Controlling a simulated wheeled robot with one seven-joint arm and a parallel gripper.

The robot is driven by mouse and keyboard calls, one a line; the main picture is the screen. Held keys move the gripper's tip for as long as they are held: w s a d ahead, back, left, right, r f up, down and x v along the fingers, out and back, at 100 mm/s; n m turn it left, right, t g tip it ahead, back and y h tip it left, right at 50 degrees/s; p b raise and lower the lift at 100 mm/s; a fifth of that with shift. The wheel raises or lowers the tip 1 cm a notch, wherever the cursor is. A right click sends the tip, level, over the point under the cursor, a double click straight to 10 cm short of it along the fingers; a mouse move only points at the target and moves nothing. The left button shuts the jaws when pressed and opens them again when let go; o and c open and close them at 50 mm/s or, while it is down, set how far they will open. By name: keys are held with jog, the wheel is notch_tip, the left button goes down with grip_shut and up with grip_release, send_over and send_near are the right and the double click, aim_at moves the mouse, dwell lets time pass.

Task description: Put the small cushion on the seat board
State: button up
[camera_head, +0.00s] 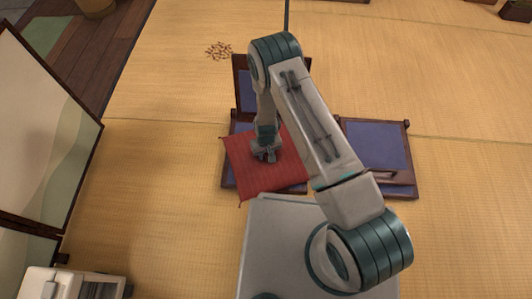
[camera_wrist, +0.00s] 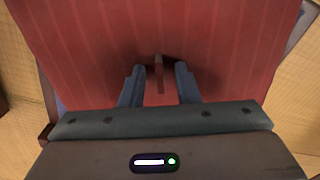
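The small cushion (camera_head: 240,160) is a flat red square with striped cloth. It lies over a dark wood-framed board (camera_head: 229,182) with a blue panel and sits turned a little, with its front-left corners past the board's edge. I cannot tell if it rests fully on the board. My gripper (camera_head: 265,155) is over the cushion, pointing down. In the wrist view my gripper (camera_wrist: 160,75) has its two blue fingers apart, on either side of a small red upright tab (camera_wrist: 159,75) on the cushion (camera_wrist: 80,50). Gaps show between tab and fingers.
A second blue-panelled wooden board (camera_head: 375,145) lies to the right, partly behind my arm. A wood-framed back piece (camera_head: 245,92) stands behind the cushion. A folding screen (camera_head: 45,130) and a pale box (camera_head: 70,283) are at left. Tatami (camera_head: 160,190) is clear between.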

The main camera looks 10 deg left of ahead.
notch_tip(320, 180, up, 12)
jog(key=p, duration=0.5)
notch_tip(320, 180, up, 13)
jog(key=m, duration=0.1)
send_over(266, 155)
jog(key=w+d, duration=0.3)
jog(key=s+d+r+m, duration=0.15)
jog(key=d+r, duration=0.45)
jog(key=r, duration=0.7)
jog(key=s+d+r+m, duration=0.1)
jog(key=s+d+r, duration=0.5)
jog(key=s+r, duration=0.2)
jog(key=s+d+r+m+t, duration=0.1)
jog(key=s+d+r, duration=0.5)
jog(key=s+r, duration=0.2)
jog(key=shift+s+d+r, duration=0.2)
jog(key=shift+s+r, duration=0.05)
jog(key=shift+s, duration=0.15)
jog(key=shift+m, duration=0.25)
